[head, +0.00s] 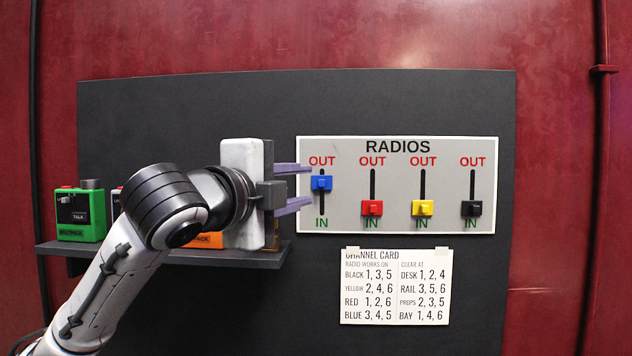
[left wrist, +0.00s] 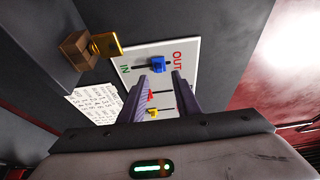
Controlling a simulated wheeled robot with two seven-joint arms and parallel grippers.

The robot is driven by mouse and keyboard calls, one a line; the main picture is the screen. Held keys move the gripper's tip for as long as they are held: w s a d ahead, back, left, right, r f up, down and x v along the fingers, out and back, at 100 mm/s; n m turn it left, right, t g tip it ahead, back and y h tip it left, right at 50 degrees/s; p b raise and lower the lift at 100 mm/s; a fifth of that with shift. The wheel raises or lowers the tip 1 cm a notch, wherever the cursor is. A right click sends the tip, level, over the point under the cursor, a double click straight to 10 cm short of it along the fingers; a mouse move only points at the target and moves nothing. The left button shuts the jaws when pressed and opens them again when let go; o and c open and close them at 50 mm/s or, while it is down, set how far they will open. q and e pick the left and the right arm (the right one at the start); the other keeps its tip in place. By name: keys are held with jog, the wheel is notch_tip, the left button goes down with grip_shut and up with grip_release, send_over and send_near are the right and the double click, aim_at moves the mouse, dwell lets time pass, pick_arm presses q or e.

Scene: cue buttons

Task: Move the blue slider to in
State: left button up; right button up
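The blue slider (head: 321,183) sits near the top of its slot, close to the red OUT label, on the grey RADIOS panel (head: 400,222). It also shows in the left wrist view (left wrist: 157,64), ahead of and between the finger lines. My left gripper (head: 307,186) is open, its two purple fingers spread one above the other at the panel's left edge. The fingers are also in the left wrist view (left wrist: 169,78), with nothing between their tips. In the head view the tips are just left of the blue slider, apart from it. My right gripper is not in view.
Red (head: 372,208), yellow (head: 422,208) and black (head: 471,208) sliders sit low, by IN. A channel card (head: 396,287) hangs below. A shelf (head: 75,250) at left holds a green radio (head: 80,213) and others partly hidden by my arm. A brass piece (left wrist: 106,45) juts out beside the panel.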

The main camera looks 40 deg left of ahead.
aim_at(320, 183)
pick_arm(q)
jog(key=w, duration=0.5)
jog(key=shift+w+a+p, duration=0.35)
jog(key=shift+a+p, duration=0.05)
grip_shut()
